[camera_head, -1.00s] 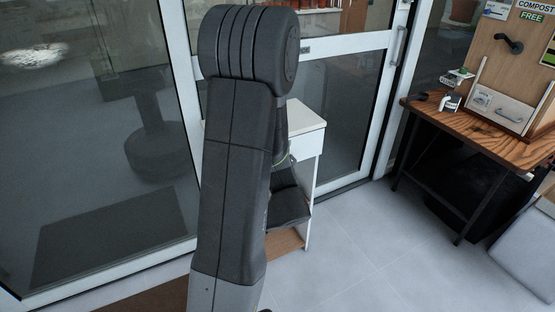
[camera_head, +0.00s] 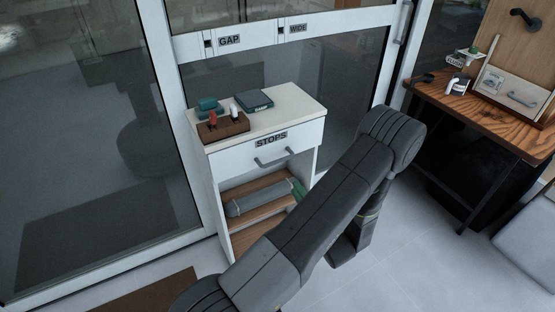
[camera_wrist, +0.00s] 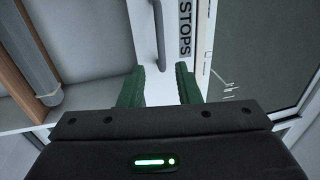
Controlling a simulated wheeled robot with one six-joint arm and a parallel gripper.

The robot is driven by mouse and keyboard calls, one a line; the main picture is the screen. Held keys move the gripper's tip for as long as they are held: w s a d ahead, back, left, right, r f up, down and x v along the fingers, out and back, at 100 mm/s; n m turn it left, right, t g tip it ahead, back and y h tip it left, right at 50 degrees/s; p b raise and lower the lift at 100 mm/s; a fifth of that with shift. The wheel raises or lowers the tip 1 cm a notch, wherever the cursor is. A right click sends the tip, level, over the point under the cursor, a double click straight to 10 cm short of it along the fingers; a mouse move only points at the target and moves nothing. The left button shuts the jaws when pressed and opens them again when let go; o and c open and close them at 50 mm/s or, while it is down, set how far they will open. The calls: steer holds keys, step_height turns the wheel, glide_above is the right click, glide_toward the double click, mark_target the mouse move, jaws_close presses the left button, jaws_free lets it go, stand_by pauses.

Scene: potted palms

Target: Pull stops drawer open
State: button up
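The white drawer (camera_head: 232,163) labelled STOPS sits at the top of a small white cabinet and looks closed. Its grey bar handle (camera_head: 273,161) is on the front below the label. In the wrist view the handle (camera_wrist: 160,32) runs upright, just beyond my fingertips and roughly in line with the space between them. The STOPS label (camera_wrist: 185,28) is right of it. My gripper (camera_wrist: 159,72) has two green fingers spread apart with nothing between them.
The cabinet top (camera_head: 290,104) holds a wooden block with small items, a teal object and a dark book. A grey roll (camera_head: 258,197) lies on the open shelf below. A glass door stands behind. A wooden table (camera_head: 485,110) is at right, with clear floor between.

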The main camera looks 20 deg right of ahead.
mark_target(277, 162)
steer(key=p+x, duration=0.2)
steer(key=x, duration=1.1)
steer(key=shift+w+a+p, duration=0.15)
steer(key=shift+p, duration=0.25)
steer(key=shift+c, duration=0.4)
jaws_close()
